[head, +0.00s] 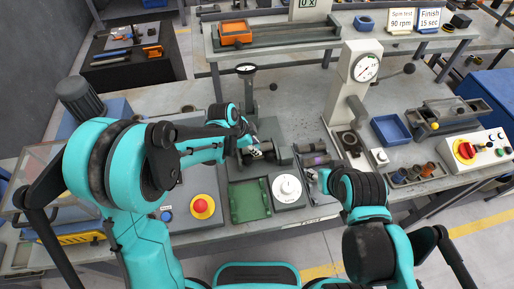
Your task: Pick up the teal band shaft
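My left gripper (258,152) is over the middle of the bench, at a dark cylindrical part (283,154). Its fingers are small and partly hidden by its own wrist, so I cannot tell whether they grip this part. My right gripper (313,176) is low over the bench, just in front of a dark shaft with a purplish band (318,160). Its fingers are partly hidden by my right wrist. I cannot make out a clear teal band on any shaft.
The press with a dial gauge (364,68) stands behind my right gripper. A green tray (249,200), a white dial unit (287,188) and a red stop button (203,206) are in front. A blue bin (390,130) and a control box (468,150) stand right.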

